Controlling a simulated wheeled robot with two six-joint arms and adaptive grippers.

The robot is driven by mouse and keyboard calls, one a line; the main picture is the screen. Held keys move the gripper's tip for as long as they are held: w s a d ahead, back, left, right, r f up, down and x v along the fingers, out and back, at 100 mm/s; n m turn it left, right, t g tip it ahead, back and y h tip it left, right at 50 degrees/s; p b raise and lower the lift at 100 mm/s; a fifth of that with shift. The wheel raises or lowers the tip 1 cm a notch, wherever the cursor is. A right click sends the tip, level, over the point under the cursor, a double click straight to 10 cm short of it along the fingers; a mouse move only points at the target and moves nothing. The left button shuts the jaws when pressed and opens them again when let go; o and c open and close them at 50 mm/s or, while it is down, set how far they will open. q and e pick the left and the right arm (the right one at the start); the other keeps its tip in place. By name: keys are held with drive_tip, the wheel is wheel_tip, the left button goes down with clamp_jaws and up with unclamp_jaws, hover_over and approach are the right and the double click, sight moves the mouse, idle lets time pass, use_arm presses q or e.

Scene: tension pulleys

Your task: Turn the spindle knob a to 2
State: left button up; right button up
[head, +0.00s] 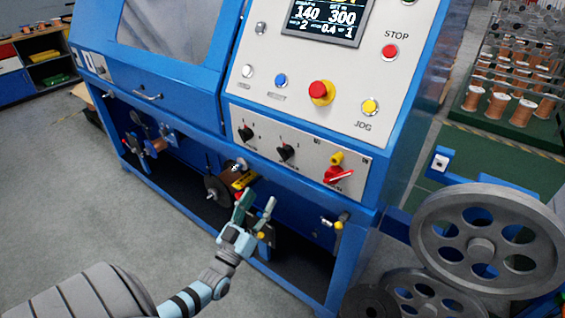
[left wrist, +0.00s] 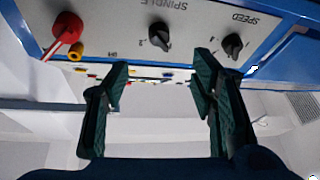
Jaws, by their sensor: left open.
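The spindle knob (head: 286,152) is a small black knob in the middle of the grey lower panel. It also shows in the left wrist view (left wrist: 159,36), upside down below the word SPINDLE, with a "2" beside it. I cannot tell clearly which mark its pointer faces. My left gripper (head: 256,203) is open and empty, below and in front of the panel in the head view. In the left wrist view its green fingers (left wrist: 160,75) stand apart, with the knob beyond the gap and not touched. My right gripper is not in view.
The black speed knob (head: 245,132) sits left of the spindle knob. A red switch (head: 338,174) and a yellow part (head: 336,158) are to its right. A spool (head: 216,188) is below the panel. A large grey pulley wheel (head: 487,245) stands at right.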

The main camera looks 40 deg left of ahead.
sight(283, 158)
use_arm(q)
drive_tip(key=b+x, duration=0.1)
drive_tip(key=x, duration=1.3)
drive_tip(key=shift+r+b, duration=0.15)
drive_tip(key=shift+b, duration=0.2)
drive_tip(key=c, duration=1.1)
